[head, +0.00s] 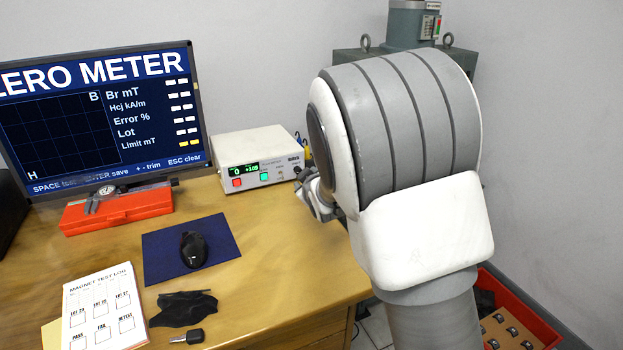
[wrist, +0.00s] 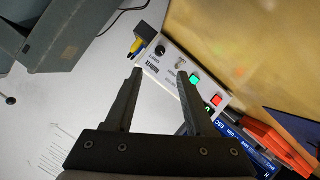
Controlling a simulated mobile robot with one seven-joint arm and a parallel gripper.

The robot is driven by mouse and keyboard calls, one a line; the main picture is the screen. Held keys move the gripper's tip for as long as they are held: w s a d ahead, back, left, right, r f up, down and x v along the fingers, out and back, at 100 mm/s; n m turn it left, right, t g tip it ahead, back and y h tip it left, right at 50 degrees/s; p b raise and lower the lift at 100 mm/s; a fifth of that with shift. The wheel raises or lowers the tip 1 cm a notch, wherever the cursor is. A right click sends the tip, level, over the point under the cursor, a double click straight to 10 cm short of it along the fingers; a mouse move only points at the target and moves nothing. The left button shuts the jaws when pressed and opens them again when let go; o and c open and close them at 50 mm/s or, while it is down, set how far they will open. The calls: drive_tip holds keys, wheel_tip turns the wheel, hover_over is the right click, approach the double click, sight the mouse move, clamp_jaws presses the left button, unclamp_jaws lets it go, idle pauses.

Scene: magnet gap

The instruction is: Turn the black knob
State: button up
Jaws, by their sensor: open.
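The white meter box (head: 226,150) stands on the wooden desk beside the monitor, with a lit display, a red button and a green button. The black knob (head: 298,170) is at the right end of its front panel, close to my gripper, which is mostly hidden by my arm in the head view. In the wrist view the knob (wrist: 160,50) shows beyond the gap between the fingertips, nearer the left one. My gripper (wrist: 160,74) is open and empty. Its fingers appear apart from the knob; the exact distance is unclear.
A yellow and black plug (wrist: 137,45) sits beside the knob. The monitor (head: 100,115) stands left of the box. A red case (head: 117,208) with a caliper, a mouse (head: 193,249) on a blue mat, gloves (head: 184,308) and a log sheet (head: 103,308) occupy the desk.

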drive_tip(key=p+v, duration=0.1)
drive_tip(key=v, duration=0.5)
drive_tip(key=s+d+r+m+g+h, duration=0.1)
drive_tip(key=s+d+r+m+g, duration=0.1)
drive_tip(key=s+d+r+m, duration=0.3)
drive_tip(key=s+d+g, duration=0.2)
drive_tip(key=s+d, duration=0.1)
drive_tip(key=s, duration=0.5)
drive_tip(key=s+d+r+m+g+h, duration=0.1)
drive_tip(key=s+d+m+g, duration=0.1)
drive_tip(key=s, duration=0.8)
drive_tip(key=s+d+m+g, duration=0.2)
drive_tip(key=s, duration=0.8)
wheel_tip(320, 180, up, 24)
drive_tip(key=p, duration=2.4)
drive_tip(key=shift+s+d+r, duration=0.2)
drive_tip(key=shift+s+r, duration=0.05)
drive_tip(key=shift+s, duration=0.1)
drive_tip(key=shift+c, duration=0.3)
